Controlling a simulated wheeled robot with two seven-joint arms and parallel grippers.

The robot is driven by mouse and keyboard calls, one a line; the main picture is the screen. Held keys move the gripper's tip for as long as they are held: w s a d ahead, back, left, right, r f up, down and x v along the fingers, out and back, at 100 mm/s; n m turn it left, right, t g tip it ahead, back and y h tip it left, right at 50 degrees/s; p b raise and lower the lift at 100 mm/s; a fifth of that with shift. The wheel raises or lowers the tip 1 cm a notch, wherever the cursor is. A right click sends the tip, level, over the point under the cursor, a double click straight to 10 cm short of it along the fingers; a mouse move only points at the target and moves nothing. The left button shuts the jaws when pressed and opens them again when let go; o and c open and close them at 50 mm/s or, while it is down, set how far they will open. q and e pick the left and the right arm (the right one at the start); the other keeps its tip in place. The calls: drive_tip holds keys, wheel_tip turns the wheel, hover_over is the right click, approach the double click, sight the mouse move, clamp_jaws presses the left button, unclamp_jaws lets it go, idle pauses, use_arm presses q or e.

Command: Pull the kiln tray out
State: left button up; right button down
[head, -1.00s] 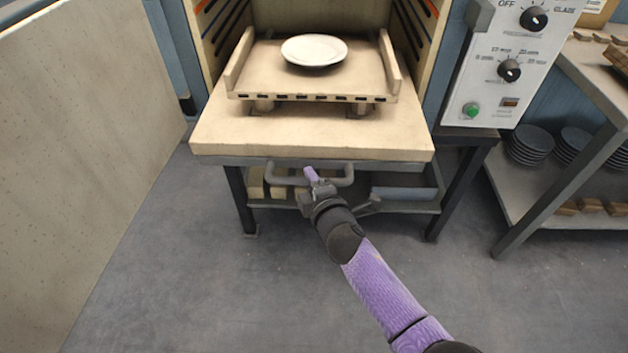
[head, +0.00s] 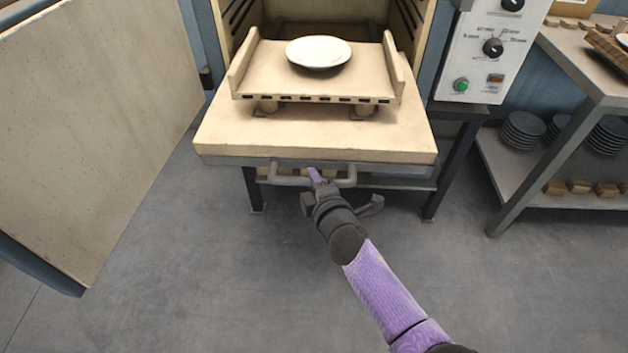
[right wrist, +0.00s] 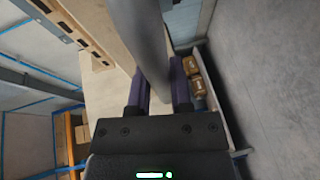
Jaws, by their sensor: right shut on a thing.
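The kiln tray (head: 222,135) is a thick cream slab that juts out of the open kiln in the head view. A grey bar handle (head: 288,181) runs along its front edge. On the slab stands a cream shelf with side walls (head: 262,80), and a white plate (head: 318,52) lies on it. My right gripper (head: 314,177) is at the middle of the handle. In the right wrist view its two purple fingers (right wrist: 160,92) are on either side of the grey handle bar (right wrist: 149,45), shut on it. My left gripper is not in view.
The open kiln door (head: 90,130) stands at the left. A control panel (head: 492,50) is at the right of the kiln. A side rack (head: 515,165) with dark plates and blocks stands at the far right. The floor in front is clear.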

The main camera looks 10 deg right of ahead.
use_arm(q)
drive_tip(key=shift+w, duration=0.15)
use_arm(e)
drive_tip(key=c, duration=0.6)
unclamp_jaws()
drive_tip(key=shift+o, duration=0.3)
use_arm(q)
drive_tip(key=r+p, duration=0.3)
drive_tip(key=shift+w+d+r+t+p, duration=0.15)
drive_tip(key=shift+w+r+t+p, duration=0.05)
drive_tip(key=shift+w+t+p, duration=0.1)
use_arm(e)
drive_tip(key=v, duration=0.9)
drive_tip(key=shift+s, duration=0.4)
